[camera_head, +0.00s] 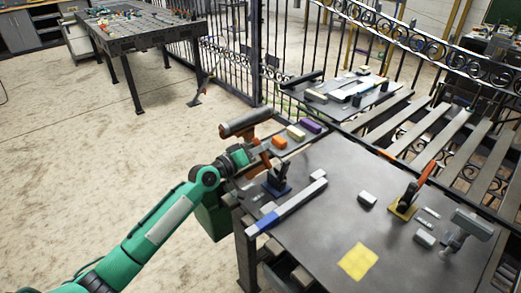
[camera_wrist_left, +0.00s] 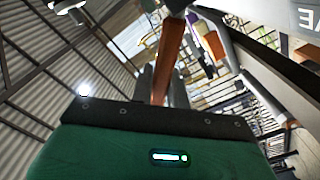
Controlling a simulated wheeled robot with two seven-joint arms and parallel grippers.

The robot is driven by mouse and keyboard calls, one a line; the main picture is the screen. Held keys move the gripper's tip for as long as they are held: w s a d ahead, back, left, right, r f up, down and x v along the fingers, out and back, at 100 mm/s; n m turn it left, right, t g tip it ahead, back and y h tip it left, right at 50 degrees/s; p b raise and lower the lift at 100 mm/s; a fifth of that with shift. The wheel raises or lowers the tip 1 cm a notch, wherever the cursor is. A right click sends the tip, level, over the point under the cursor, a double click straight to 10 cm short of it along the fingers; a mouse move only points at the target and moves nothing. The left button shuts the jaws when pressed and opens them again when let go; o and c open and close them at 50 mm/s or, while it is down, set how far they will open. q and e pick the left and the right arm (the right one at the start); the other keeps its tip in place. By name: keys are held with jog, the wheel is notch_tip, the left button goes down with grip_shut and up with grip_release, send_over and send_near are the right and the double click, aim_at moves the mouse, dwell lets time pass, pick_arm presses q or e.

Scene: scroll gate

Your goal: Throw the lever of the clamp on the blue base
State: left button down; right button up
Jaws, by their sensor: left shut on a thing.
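The clamp on the blue base (camera_head: 276,188) stands near the left edge of the worktable. Its dark body (camera_head: 281,171) is upright, and its orange lever (camera_head: 265,159) leans up and to the left. My left gripper (camera_head: 257,161) reaches in from the left and is shut on the lever. In the left wrist view the orange-brown lever (camera_wrist_left: 169,50) runs up from between the two grey fingers (camera_wrist_left: 162,88). The fingertips are small and partly hidden in the head view. My right gripper is not in view.
A second clamp on a yellow base (camera_head: 402,209) stands further right. A grey-and-blue bar (camera_head: 287,208) lies close to the blue base. A dark cylindrical tool (camera_head: 246,122) is just behind my gripper. A yellow square (camera_head: 357,261) marks the bare front of the table.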

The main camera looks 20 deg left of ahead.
pick_arm(q)
jog(key=c, duration=1.4)
grip_release()
jog(key=shift+a, duration=0.1)
jog(key=shift+o, duration=0.2)
